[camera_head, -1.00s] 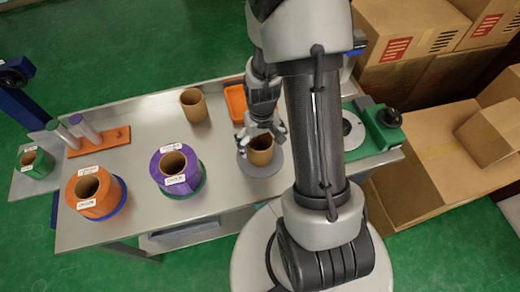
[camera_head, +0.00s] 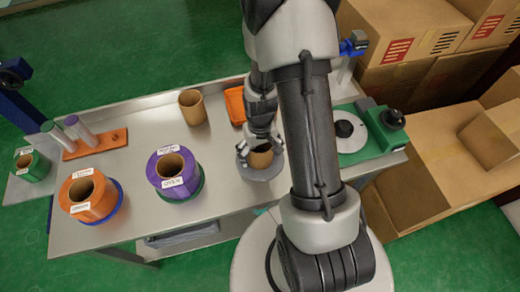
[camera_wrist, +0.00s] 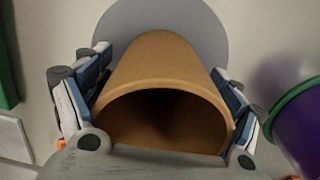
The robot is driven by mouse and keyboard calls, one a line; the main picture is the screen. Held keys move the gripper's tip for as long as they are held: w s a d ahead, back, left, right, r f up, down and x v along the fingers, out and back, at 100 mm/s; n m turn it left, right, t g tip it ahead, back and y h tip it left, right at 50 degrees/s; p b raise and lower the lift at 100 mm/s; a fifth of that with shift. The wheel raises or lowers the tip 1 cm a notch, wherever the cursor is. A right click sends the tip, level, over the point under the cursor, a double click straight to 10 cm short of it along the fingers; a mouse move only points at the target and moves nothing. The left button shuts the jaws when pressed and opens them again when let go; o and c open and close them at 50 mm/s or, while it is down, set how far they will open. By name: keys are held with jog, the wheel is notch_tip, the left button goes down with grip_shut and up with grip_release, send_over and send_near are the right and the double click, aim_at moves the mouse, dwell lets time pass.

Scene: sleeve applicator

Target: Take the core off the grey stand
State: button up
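The brown cardboard core (camera_head: 261,159) stands upright on the round grey stand (camera_head: 258,173), towards the table's front right. My gripper (camera_head: 261,149) is lowered over the core from above, with a finger on each side. In the wrist view the core (camera_wrist: 165,65) lies between the fingers, its open end facing the camera, and the grey stand (camera_wrist: 205,15) shows behind it. The fingers look open and close beside the core's wall; firm contact on both sides is not clear.
A purple roll (camera_head: 174,170) and an orange roll (camera_head: 90,194) stand to the left on the table. Another brown core (camera_head: 192,107) and an orange tray (camera_head: 235,104) are behind. A green machine (camera_head: 386,128) is on the right. Bare tabletop lies between them.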

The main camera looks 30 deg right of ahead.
jog(key=c, duration=0.4)
jog(key=shift+c, duration=0.2)
